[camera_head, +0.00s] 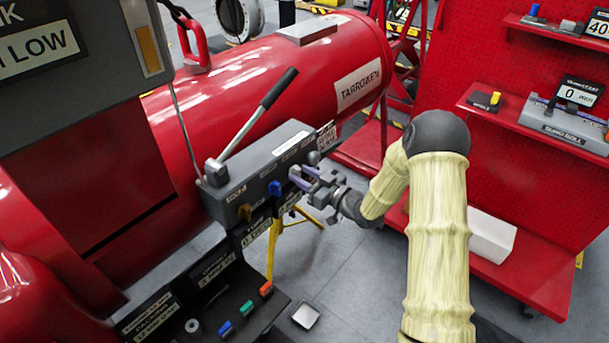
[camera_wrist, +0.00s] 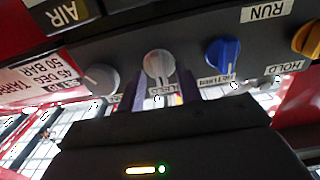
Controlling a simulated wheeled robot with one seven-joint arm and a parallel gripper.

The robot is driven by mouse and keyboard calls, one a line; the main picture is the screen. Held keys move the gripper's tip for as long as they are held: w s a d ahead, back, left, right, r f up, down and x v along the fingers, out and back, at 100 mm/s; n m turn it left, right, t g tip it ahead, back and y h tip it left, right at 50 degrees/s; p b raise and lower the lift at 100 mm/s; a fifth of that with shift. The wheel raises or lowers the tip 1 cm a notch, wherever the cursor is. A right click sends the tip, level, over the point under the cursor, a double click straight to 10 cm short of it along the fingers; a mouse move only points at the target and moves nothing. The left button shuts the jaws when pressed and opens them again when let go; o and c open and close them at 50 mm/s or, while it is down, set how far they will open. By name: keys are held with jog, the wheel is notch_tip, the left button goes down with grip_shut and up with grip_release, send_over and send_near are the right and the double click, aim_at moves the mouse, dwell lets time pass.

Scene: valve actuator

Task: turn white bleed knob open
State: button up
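The white bleed knob (camera_wrist: 158,64) is a pale round knob with a raised grip bar, on the dark face of the valve box. In the wrist view it sits between the two purple fingers of my gripper (camera_wrist: 163,90), with gaps visible on both sides. The fingers are apart, and I see no clear contact with the knob. In the head view my gripper (camera_head: 304,178) reaches the box (camera_head: 262,165) from the right. There the fingers partly hide the knob. The small label below the knob is partly covered and hard to read.
A grey knob (camera_wrist: 100,79) is left of the white one in the wrist view. A blue knob (camera_wrist: 222,53) and a yellow knob (camera_wrist: 307,40) are to its right. A long lever (camera_head: 258,115) rises from the box. The red tank (camera_head: 235,75) lies behind.

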grip_shut()
jog(key=shift+f+n+b, duration=0.15)
jog(key=shift+n+b, duration=0.15)
jog(key=shift+b, duration=0.35)
jog(key=n+b, duration=0.8)
jog(key=b, duration=0.4)
jog(key=n+b, duration=0.8)
jog(key=b, duration=0.4)
jog(key=shift+s+a+f+b, duration=0.15)
jog(key=shift+s+f+b, duration=0.05)
jog(key=shift+b, duration=0.15)
